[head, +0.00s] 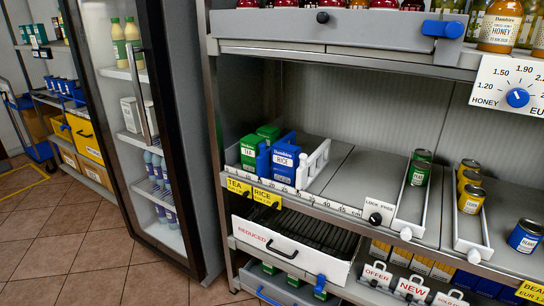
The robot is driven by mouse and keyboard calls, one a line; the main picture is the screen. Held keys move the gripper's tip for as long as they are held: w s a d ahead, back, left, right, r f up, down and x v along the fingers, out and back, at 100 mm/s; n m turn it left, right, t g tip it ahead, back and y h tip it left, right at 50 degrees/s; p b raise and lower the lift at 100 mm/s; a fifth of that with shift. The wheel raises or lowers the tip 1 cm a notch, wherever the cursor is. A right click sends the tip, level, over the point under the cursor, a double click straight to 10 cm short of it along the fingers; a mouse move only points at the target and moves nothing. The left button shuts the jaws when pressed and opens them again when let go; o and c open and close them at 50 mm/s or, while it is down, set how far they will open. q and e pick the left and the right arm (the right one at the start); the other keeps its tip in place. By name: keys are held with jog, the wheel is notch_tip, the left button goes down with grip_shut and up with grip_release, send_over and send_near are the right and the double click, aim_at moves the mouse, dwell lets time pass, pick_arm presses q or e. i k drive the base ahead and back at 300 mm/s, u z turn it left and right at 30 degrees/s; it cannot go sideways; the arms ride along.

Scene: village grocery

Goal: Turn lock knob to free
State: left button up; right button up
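The lock knob (375,218) is a small round black knob on a white plate at the front edge of the middle shelf. The words LOCK and FREE (375,205) are printed above it, LOCK on the left and FREE on the right. Its pointer is too small to read for sure. A white divider (316,160) stands on the same shelf to the left, beside a blue rice box (284,163), with a centimetre scale along the edge. Neither of my grippers is in view, and nothing touches the knob.
A white lane with a green can (419,168) lies right of the knob; yellow cans (470,185) stand beyond. A white REDUCED drawer (290,246) is below left. Sign clips (412,287) hang below. A fridge (140,110) stands left. The shelf between divider and knob is bare.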

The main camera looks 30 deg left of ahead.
aim_at(375, 219)
jog(key=u, duration=0.1)
jog(key=k, duration=1)
jog(key=z, duration=0.85)
jog(key=i, duration=1.2)
jog(key=u, duration=0.3)
